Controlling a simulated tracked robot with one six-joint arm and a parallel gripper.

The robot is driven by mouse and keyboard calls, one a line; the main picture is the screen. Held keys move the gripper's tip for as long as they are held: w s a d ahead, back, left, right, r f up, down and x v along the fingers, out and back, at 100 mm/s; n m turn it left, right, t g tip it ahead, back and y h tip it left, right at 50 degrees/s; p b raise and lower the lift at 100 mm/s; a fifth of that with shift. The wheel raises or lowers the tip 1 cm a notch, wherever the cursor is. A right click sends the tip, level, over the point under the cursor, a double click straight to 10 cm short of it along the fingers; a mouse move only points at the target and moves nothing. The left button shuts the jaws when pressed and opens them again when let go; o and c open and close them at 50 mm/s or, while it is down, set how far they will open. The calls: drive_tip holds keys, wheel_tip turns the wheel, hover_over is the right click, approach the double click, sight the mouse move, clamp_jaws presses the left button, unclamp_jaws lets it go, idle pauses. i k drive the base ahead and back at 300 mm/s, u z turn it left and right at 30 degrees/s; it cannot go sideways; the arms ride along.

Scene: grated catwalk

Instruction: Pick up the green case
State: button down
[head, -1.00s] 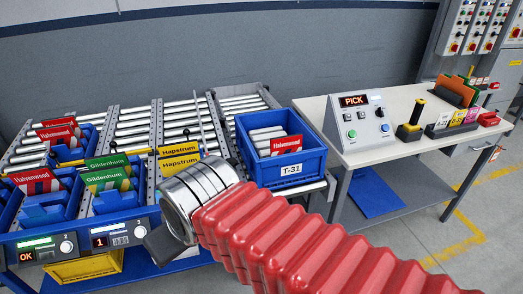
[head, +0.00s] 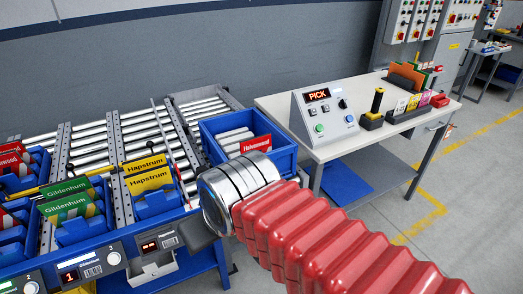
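Two flat green cases labelled "Gildenhum" stand upright, one behind the other, in a blue bin at the left: a rear one (head: 68,187) and a front one (head: 62,208). The bin's lower part hides their bottoms. My arm, with red bellows and a metal wrist, reaches in from the lower right. My gripper (head: 199,233) shows only as a dark grey part at the wrist's lower left, to the right of the green cases and clear of them. Its fingers are not clearly visible, and I see nothing held.
Yellow "Hapstrum" cases (head: 150,181) stand in the bin right of the green ones; red cases (head: 12,165) are at the left edge. A blue tote (head: 282,160) sits behind my wrist. A white bench (head: 350,150) carries a control box (head: 324,112) reading "PICK".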

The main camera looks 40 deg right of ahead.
sight(60, 209)
drive_tip(key=z, duration=0.6)
drive_tip(key=k, duration=0.8)
drive_tip(key=u, duration=0.65)
drive_tip(key=k, duration=0.55)
drive_tip(key=u, duration=0.4)
drive_tip(key=i, duration=1.05)
drive_tip(key=u, duration=0.5)
drive_tip(key=i, duration=0.95)
